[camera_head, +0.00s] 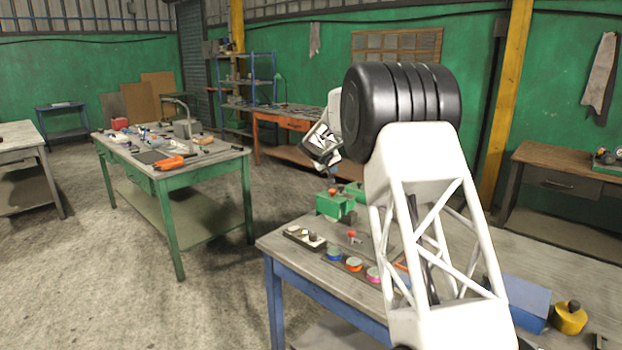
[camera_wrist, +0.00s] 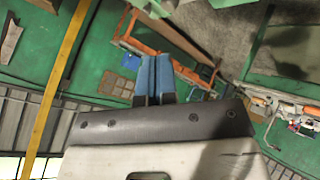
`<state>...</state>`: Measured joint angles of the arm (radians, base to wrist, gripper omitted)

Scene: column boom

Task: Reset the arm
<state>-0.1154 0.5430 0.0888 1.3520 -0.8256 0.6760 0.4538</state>
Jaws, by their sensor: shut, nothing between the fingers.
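My arm rises over the blue-legged workbench (camera_head: 272,252) in the head view, with its big black joint and white lattice link in front. My gripper's two blue fingers (camera_wrist: 154,58) lie side by side in the wrist view, shut with nothing between them. In the head view the hand (camera_head: 322,147) hangs left of the black joint, above the green vise-like block on the bench. It is apart from the bench, and its fingers are too small to make out there. The wrist view looks out tilted across the room.
The near bench carries a green block (camera_head: 334,204), a small tray (camera_head: 304,238), several round coloured pieces, a blue box (camera_head: 523,300) and a yellow container (camera_head: 569,317). A cluttered green table (camera_head: 168,232) stands left. Open floor lies between them. A yellow post (camera_head: 507,90) stands behind.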

